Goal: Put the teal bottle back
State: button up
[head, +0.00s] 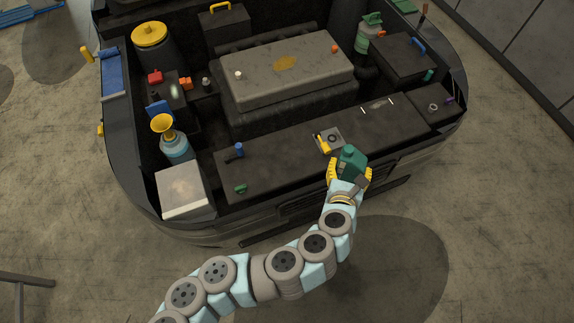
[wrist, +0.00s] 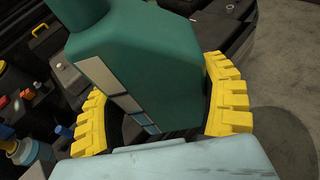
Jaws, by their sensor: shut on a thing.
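The teal bottle (head: 351,160) is in my gripper (head: 349,172), above the front edge of the engine bay. In the wrist view the teal bottle (wrist: 140,65) fills the middle, with a pale label on its side. The yellow fingers of my gripper (wrist: 165,115) are on both sides of it and shut on it. The bottle looks roughly upright in the head view and its underside is hidden.
A grey engine cover (head: 285,68) fills the middle of the bay. A small plate with a yellow handle (head: 322,144) lies on the front panel (head: 280,165) close to the bottle. A blue bottle with a yellow funnel (head: 174,147) and a pale box (head: 182,190) stand at the left.

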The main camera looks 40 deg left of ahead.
jog(key=s+a+f+n+g+y+b, duration=0.2)
jog(key=a+f+b, duration=0.4)
jog(key=a+b, duration=0.3)
jog(key=s+a+f+n+g+y+b, duration=0.3)
jog(key=a+f+b, duration=0.4)
jog(key=a+b, duration=0.3)
jog(key=shift+s+a+f+n+g+y, duration=0.3)
jog(key=shift+s+a+n+y, duration=0.3)
jog(key=shift+s+a+n, duration=0.5)
jog(key=shift+a, duration=0.15)
jog(key=shift+w+a+f+b, duration=0.7)
jog(key=shift+w+a+f, duration=0.35)
jog(key=shift+w+f, duration=1.05)
jog(key=shift+w+a+f+b, duration=0.7)
jog(key=shift+w+a+f, duration=0.3)
jog(key=shift+w+f, duration=1.1)
jog(key=shift+w+a+f+b, duration=0.7)
jog(key=shift+w+a+f, duration=0.35)
jog(key=shift+w+f, duration=1)
jog(key=shift+f, duration=0.1)
